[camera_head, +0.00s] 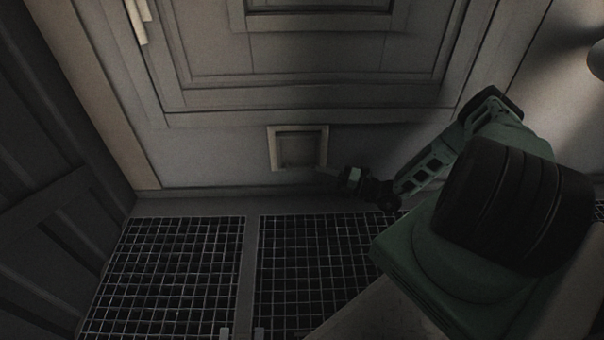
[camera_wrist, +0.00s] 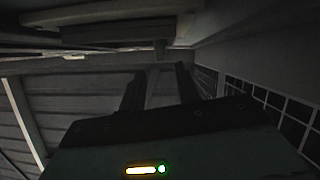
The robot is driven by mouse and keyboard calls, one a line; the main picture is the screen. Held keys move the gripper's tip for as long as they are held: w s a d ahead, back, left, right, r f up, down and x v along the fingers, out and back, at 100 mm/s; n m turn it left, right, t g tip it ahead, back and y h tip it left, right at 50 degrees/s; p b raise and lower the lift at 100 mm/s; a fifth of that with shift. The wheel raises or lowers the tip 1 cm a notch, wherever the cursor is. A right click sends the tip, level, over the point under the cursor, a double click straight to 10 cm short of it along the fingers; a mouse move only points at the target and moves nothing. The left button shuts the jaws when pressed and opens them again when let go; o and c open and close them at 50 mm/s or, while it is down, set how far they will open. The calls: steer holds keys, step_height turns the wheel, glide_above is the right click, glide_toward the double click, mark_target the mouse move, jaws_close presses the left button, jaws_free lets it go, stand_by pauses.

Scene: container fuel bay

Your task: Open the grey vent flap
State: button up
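The grey vent flap (camera_head: 297,149) is a small square panel inside a pale raised frame, low on the wall. It looks shut, nearly flush in its frame. My gripper (camera_head: 322,172) is at the lower right corner of the frame in the head view, dark and small. In the wrist view my gripper (camera_wrist: 161,72) has its two dark fingers apart, with nothing between them. A small block-like part (camera_wrist: 160,48) stands out just past the fingertips, below a pale ledge; I cannot tell if it belongs to the flap. Contact with the flap cannot be made out.
Metal floor grating (camera_head: 175,275) lies below the wall, with free room left of my arm. A large panelled frame (camera_head: 320,95) is above the flap. A dark ribbed wall (camera_head: 40,200) closes the left side. The light is dim.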

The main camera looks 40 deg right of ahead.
mark_target(302, 169)
steer(key=b+x, duration=0.2)
steer(key=x, duration=0.5)
steer(key=shift+w+a, duration=0.1)
jaws_close()
